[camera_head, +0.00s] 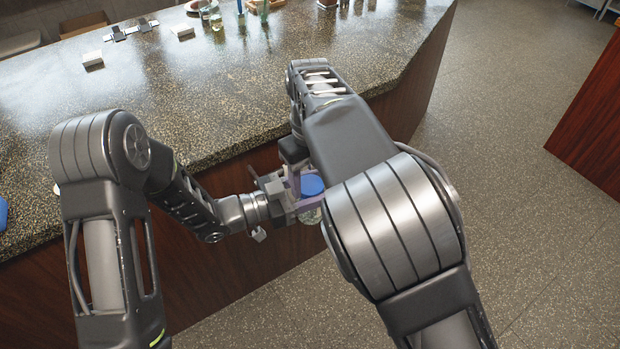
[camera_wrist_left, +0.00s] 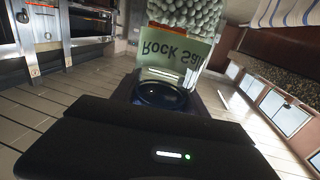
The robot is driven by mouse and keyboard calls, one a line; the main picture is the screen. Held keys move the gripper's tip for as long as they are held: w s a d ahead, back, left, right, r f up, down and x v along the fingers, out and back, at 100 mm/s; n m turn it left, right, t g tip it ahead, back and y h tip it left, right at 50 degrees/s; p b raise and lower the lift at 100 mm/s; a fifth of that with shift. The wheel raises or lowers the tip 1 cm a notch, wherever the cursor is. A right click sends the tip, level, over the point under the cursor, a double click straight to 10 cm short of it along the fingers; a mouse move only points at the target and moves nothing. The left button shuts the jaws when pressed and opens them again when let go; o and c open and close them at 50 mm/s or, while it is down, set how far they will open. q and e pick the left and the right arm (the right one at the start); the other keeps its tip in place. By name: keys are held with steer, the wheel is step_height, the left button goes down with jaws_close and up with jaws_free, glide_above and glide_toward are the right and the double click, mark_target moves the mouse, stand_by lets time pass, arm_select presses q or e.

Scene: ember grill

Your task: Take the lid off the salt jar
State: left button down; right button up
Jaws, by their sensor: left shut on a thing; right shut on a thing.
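The salt jar (camera_head: 310,216) is clear glass and stands in front of the counter, away from its top. Its blue lid (camera_head: 312,185) is at its top. In the left wrist view the jar (camera_wrist_left: 180,50) appears upside down, with white grains and a "Rock Salt" label; the dark ring of the lid (camera_wrist_left: 163,95) is close to my gripper body. My left gripper (camera_head: 305,203) comes in from the left, shut around the jar's upper part. My right gripper (camera_head: 300,184) reaches in from above, shut at the lid. My right arm partly hides both. I cannot tell whether lid and jar touch.
The speckled counter (camera_head: 220,100) runs behind my arms. A blue thing (camera_head: 2,212) shows at the left edge. The floor (camera_head: 520,130) at the right is clear.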

steer(key=c, duration=0.5)
steer(key=o, duration=1.5)
steer(key=shift+r, duration=2.25)
